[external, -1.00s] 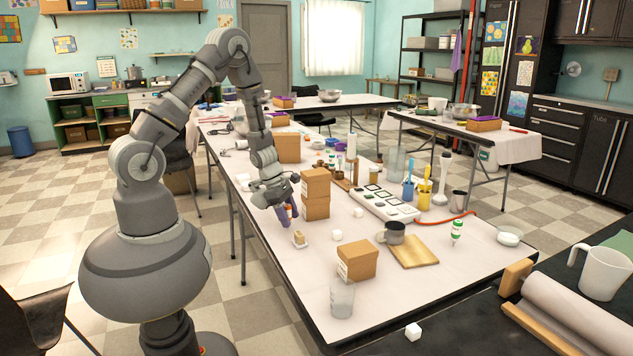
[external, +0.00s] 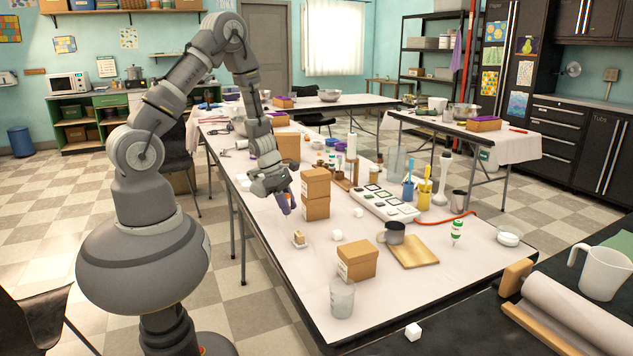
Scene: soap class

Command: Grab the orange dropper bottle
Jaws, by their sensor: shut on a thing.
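My gripper (external: 285,203) hangs over the left edge of the long white table, just left of the stacked cardboard boxes.
Two stacked cardboard boxes (external: 316,194) stand close to the right of my gripper. A small dish with a tan block (external: 299,239) and white cubes lie in front. Another box (external: 357,261), a clear cup (external: 342,299) and a green-capped bottle (external: 457,231) stand nearer.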

